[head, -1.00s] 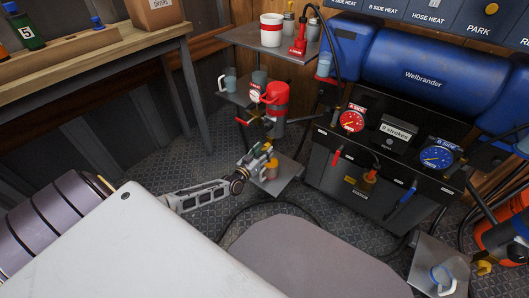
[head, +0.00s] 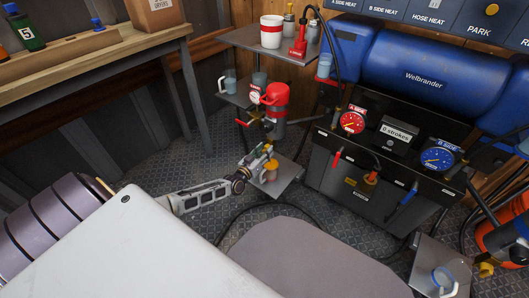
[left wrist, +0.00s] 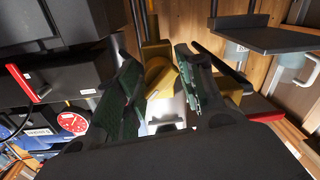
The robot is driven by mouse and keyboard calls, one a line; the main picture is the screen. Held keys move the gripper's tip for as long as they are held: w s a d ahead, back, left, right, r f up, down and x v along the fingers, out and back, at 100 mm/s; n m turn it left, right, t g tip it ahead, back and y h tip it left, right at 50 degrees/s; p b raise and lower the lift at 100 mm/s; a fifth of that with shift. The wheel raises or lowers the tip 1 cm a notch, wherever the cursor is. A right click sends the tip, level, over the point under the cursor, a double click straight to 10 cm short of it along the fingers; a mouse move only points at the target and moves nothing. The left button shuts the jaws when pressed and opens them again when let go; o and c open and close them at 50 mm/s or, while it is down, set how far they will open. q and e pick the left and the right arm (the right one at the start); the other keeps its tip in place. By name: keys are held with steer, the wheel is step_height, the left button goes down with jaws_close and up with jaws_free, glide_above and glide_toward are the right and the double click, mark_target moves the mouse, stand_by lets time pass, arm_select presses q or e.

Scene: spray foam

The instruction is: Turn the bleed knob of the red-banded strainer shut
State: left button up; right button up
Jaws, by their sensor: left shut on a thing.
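My left gripper (head: 262,160) is low in the middle of the head view, over a small grey shelf (head: 286,178) beside the machine. In the left wrist view its two green-padded fingers (left wrist: 158,95) stand either side of a yellow knob (left wrist: 158,74) and are shut on it. The knob sits by a brass-coloured upright fitting (left wrist: 155,48). The fingers hide part of the knob, and I cannot make out its exact turn. My right gripper is not in view.
A red-topped vessel (head: 275,95) and a round gauge (head: 253,97) stand above the gripper. The blue and black machine (head: 420,75) is to the right, with a red gauge (head: 352,122). A dark hose (head: 300,206) runs along the floor. A workbench (head: 100,50) is at left.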

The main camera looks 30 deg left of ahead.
arm_select(q)
steer(key=shift+d+r+n, duration=0.1)
steer(key=shift+n, duration=0.4)
steer(key=n, duration=0.3)
steer(key=shift+n+p, duration=0.3)
steer(key=shift+p, duration=0.05)
steer(key=shift+n, duration=2.1)
steer(key=shift+w+r, duration=0.1)
steer(key=o, duration=0.8)
steer(key=shift+s, duration=0.55)
steer(key=shift+s+a+r, duration=0.1)
steer(key=shift+s+a, duration=0.05)
steer(key=shift+s, duration=2.6)
steer(key=shift+s+a+r, duration=0.1)
steer(key=shift+s, duration=2.6)
